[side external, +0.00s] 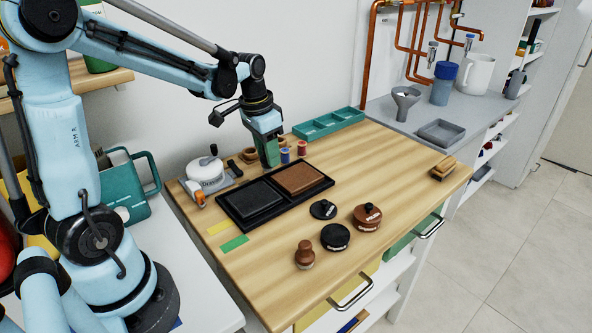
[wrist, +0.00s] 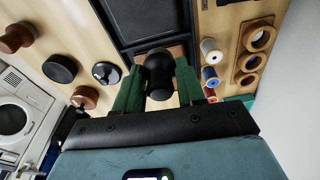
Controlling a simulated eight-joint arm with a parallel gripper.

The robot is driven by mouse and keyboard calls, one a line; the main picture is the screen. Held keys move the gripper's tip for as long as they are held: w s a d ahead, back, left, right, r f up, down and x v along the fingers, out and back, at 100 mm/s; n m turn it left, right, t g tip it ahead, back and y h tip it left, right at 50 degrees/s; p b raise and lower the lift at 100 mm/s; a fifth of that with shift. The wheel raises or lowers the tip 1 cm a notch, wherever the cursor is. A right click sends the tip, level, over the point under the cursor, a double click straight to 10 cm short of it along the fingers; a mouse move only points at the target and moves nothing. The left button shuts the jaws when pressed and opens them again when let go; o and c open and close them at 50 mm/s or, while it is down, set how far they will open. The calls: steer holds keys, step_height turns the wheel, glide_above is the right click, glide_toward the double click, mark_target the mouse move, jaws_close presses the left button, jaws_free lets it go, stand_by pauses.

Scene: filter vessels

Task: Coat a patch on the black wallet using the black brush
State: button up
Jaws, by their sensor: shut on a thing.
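The black wallet (side external: 254,198) lies flat in the left half of a black tray (side external: 281,213), beside a brown wallet (side external: 299,178). In the wrist view the dark panel (wrist: 140,18) at the top looks like the black wallet. My gripper (side external: 268,158) is over the back of the tray area, to the right of and behind the black wallet. In the wrist view its green fingers (wrist: 158,82) are shut on the black brush (wrist: 158,68), whose rounded black handle shows between them. The bristles are hidden.
Thread spools (side external: 285,156) and wooden rings (side external: 250,155) stand close to my gripper. Black tins (side external: 335,236), a brown tin (side external: 367,216) and a brown brush (side external: 305,255) stand in front. The table's right side is mostly clear.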

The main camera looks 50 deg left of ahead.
mark_target(265, 167)
steer(key=shift+f, duration=2.8)
steer(key=shift+s+f, duration=0.25)
steer(key=shift+s, duration=0.05)
steer(key=shift+s+r, duration=0.15)
steer(key=shift+s, duration=4.8)
steer(key=shift+d, duration=0.55)
steer(key=shift+w, duration=4.7)
steer(key=shift+w+d+f, duration=0.1)
steer(key=shift+w+f, duration=0.1)
steer(key=shift+w, duration=0.45)
steer(key=shift+s+d, duration=0.35)
steer(key=shift+s, duration=0.2)
steer(key=shift+s+r, duration=0.15)
steer(key=shift+s, duration=4.75)
step_height(265, 167, up, 8)
